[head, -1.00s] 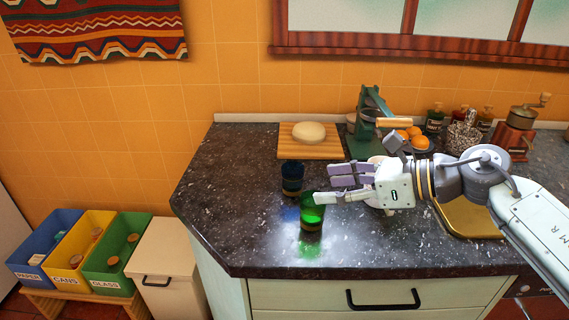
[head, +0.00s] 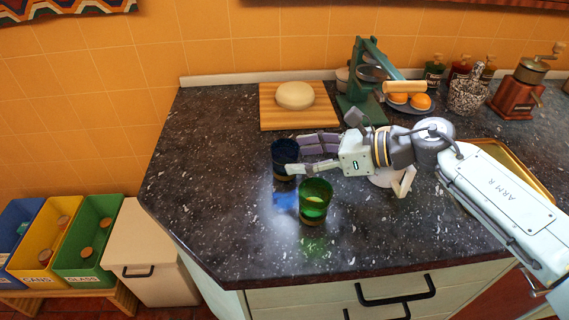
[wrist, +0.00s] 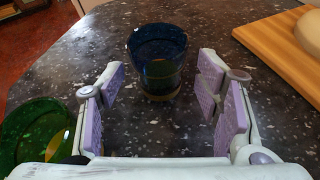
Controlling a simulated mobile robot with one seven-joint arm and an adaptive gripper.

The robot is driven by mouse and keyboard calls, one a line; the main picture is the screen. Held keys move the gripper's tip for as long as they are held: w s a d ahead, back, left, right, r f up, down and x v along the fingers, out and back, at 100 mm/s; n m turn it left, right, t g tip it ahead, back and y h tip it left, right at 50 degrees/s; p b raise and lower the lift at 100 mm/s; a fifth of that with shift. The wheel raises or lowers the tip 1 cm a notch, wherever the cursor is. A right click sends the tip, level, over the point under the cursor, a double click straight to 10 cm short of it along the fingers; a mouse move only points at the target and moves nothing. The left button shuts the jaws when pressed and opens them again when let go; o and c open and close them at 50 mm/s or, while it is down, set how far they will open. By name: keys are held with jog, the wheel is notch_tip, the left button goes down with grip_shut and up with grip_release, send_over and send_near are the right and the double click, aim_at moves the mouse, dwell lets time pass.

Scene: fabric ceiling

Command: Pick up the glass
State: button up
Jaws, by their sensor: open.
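A dark blue glass (head: 285,157) stands upright on the counter. In the wrist view, the blue glass (wrist: 158,60) is straight ahead, around and just beyond the fingertips. My gripper (head: 299,157) is open, its fingers pointing left at the blue glass. The purple-padded fingers (wrist: 162,88) have an empty gap between them near the palm. I cannot tell whether a finger touches the glass. A green glass (head: 314,203) stands upright nearer the counter's front edge; in the wrist view the green glass (wrist: 35,130) is at lower left, outside the fingers.
A wooden board (head: 268,107) with a pale dough ball (head: 295,95) lies behind the blue glass. A green press (head: 362,70) stands behind my arm, and a white mug (head: 402,184) is under it. A gold-rimmed tray (head: 520,165) is at right. The counter's left side is clear.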

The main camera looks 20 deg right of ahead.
jog(key=shift+x, duration=1.05)
jog(key=x, duration=0.5)
jog(key=shift+w+a+f, duration=0.15)
grip_shut()
